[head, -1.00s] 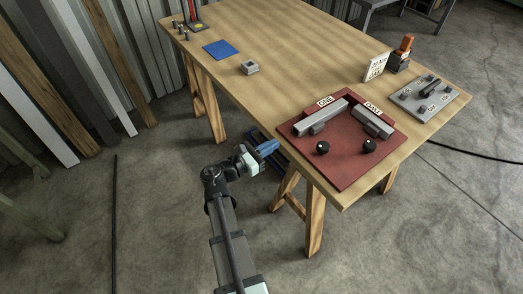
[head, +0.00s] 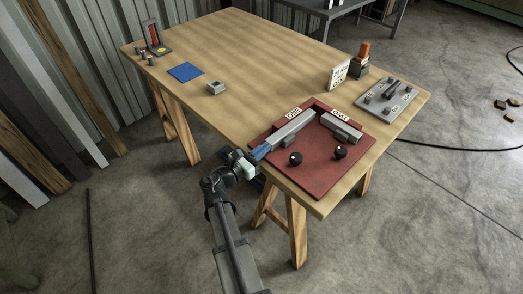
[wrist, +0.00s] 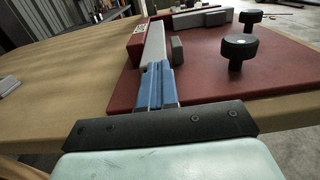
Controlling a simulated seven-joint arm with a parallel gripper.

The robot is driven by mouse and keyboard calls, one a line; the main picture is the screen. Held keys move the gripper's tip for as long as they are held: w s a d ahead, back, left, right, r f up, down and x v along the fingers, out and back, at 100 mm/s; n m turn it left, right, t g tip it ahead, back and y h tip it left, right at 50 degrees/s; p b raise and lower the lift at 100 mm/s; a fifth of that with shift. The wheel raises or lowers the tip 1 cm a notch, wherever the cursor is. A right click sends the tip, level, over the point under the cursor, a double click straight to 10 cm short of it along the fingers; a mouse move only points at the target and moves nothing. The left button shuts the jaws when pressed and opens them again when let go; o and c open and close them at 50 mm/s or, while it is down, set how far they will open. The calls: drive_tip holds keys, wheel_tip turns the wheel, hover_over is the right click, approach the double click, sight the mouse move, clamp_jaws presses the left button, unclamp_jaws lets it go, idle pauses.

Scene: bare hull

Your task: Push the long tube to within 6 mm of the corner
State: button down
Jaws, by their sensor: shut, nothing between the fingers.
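The long tube (head: 294,128) is a grey square bar lying on a red plate (head: 310,178), along the raised fence marked "ONE". In the wrist view the long tube (wrist: 155,42) runs away from me beside the red fence (wrist: 134,52). A shorter grey bar (head: 341,127) lies along the second fence, and the two fences meet at the far corner. The gap between the tube's far end and the corner is too small to judge. My gripper (head: 262,152) is shut, its blue fingers at the tube's near end; in the wrist view the fingertips (wrist: 155,70) appear to touch it.
Two black knobs (head: 295,159) (head: 340,152) stand on the plate, and a small grey block (wrist: 177,49) sits beside the tube.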

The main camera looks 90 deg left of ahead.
drive_tip(key=shift+a, duration=0.1)
drive_tip(key=shift+x, duration=1.5)
drive_tip(key=shift+w, duration=0.1)
drive_tip(key=v, duration=1.4)
